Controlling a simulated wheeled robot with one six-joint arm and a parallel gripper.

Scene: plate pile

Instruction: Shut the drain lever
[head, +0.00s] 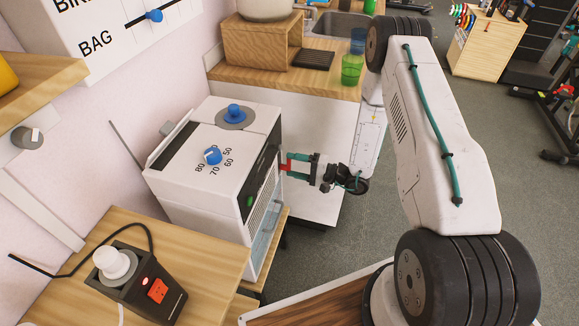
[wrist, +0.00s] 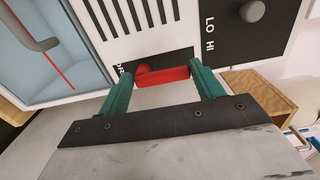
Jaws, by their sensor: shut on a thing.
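The red drain lever (wrist: 163,76) shows in the wrist view on the machine's white front, beside a partly hidden label starting with "DR". It lies crosswise between the two green fingers of my gripper (wrist: 161,74), which is shut on it at both ends. In the head view, my gripper (head: 291,167) reaches the front of the white machine (head: 190,185) from the right, and a bit of red shows at the fingertips. The lever's pivot is hard to make out.
A vent grille is above.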

